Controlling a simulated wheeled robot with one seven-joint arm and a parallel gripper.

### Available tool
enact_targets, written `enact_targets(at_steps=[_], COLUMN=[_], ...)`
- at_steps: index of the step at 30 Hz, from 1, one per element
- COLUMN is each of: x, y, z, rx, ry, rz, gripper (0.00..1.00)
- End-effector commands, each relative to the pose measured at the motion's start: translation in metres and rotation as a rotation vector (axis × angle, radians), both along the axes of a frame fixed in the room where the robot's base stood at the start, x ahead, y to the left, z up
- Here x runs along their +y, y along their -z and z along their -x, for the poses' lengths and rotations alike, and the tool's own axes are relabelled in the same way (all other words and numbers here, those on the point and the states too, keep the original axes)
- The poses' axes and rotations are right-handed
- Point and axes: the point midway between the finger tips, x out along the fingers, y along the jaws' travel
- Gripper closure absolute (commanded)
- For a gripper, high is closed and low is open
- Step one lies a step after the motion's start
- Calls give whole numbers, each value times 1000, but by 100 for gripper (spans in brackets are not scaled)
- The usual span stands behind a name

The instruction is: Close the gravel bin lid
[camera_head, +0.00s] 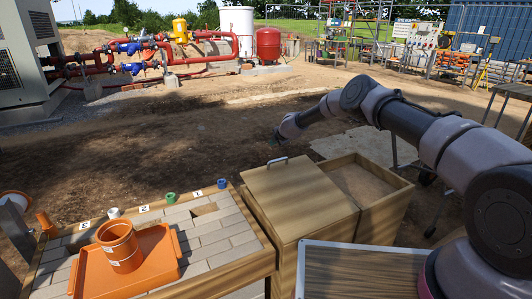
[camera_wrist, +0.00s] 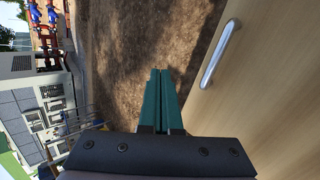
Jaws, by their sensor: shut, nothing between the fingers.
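The bin is a wooden box with two compartments side by side. A plain wooden lid (camera_head: 298,196) covers the left compartment, looking flat or nearly so; I cannot tell whether it sits fully down. A silver bar handle (camera_head: 277,161) is at its far edge. The lid (camera_wrist: 275,90) and its handle (camera_wrist: 220,54) also show in the wrist view, to the right of the fingers. My gripper (camera_head: 277,136) is beyond the handle, above the dirt, apart from the lid. Its green fingers (camera_wrist: 160,75) are together and empty in the wrist view.
The right compartment (camera_head: 362,185) is open and holds pale brown material. At left, a brick-topped bench (camera_head: 215,228) bears an orange tray (camera_head: 160,272) with an orange pot (camera_head: 118,245). A wood-grained panel (camera_head: 360,275) is in front. Bare dirt (camera_head: 150,150) lies beyond.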

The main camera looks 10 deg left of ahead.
Motion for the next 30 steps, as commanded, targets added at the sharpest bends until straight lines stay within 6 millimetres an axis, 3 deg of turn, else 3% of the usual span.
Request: enact_targets(at_steps=[9,15,23,24,30], x=[6,3,12,14,24], y=[45,50,37,35,24], z=[50,66,85,89,111], rx=[-408,-711,-1129,1088,867], ry=[-738,-1267,-1943,1861,1397], rz=[865,1452,2177,-2076,-1537], gripper=[100,100,100,100,100])
